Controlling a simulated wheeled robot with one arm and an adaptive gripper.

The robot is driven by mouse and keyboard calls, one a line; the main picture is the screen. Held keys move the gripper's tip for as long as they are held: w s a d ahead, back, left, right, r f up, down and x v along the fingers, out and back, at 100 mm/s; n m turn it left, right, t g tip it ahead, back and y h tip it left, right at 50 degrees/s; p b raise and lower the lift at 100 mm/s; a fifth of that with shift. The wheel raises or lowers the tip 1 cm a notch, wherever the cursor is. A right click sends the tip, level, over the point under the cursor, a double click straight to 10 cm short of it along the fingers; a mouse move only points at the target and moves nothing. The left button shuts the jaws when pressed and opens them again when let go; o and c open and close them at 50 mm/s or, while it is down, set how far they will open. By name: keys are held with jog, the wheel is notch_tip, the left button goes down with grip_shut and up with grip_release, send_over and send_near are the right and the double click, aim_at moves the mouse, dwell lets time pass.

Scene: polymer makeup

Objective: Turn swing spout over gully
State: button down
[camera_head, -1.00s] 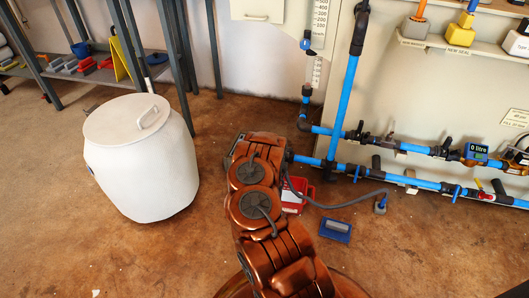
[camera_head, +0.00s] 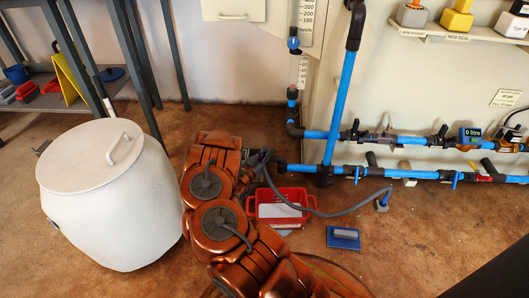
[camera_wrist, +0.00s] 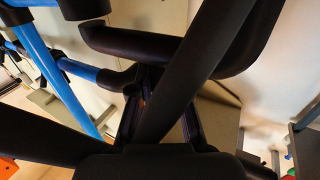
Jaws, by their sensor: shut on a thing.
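Black fittings (camera_head: 262,158) at that end are partly covered by my arm. In the wrist view my gripper (camera_wrist: 160,112) is shut on a dark bar that looks like the black swing spout (camera_wrist: 205,55). The bar runs diagonally through the picture between the dark fingers. The exact grip is hard to make out against the dark parts. I cannot identify the gully in either view.
A white lidded drum (camera_head: 110,205) stands close to the left of my arm. A red tray (camera_head: 281,195), a grey hose (camera_head: 340,211) and a blue block (camera_head: 343,238) lie to its right. Shelving (camera_head: 60,100) stands back left. Open floor lies front right.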

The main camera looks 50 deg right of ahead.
jog(key=shift+w+d+r, duration=0.1)
jog(key=c, duration=1.1)
grip_release()
jog(key=s+a, duration=0.1)
jog(key=a, duration=1.1)
jog(key=shift+s, duration=0.4)
jog(key=shift+s, duration=0.1)
